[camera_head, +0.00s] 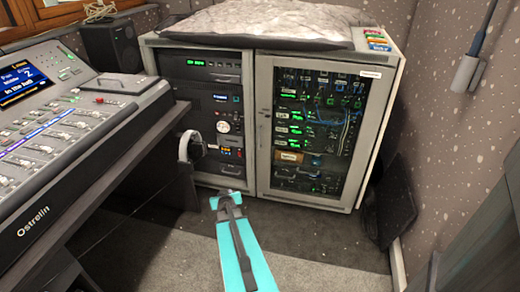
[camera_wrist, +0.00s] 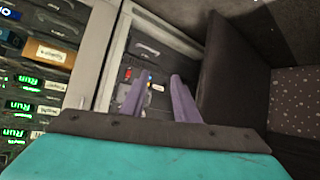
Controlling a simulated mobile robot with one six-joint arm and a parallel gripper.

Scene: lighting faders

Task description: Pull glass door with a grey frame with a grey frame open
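The glass door with a grey frame (camera_head: 264,165) is the right-hand front of a grey rack cabinet, and it looks shut. Lit green equipment shows through its glass. A small dark latch or handle (camera_head: 266,112) sits on its left frame edge. In the wrist view a pale grey frame strip (camera_wrist: 95,52) runs at the left, beside lit gear. My gripper (camera_head: 229,200) is low in front of the cabinet, left of the door. In the wrist view its two purple-grey fingers (camera_wrist: 157,92) are apart with nothing held between them. I cannot see it touching the door.
The open-fronted left rack bay (camera_head: 222,125) stands beside the door. A mixing console (camera_head: 75,125) fills the left, with headphones (camera_head: 188,147) at its side. A dark case (camera_head: 390,205) leans at the right wall. Carpet (camera_head: 305,228) before the door is clear.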

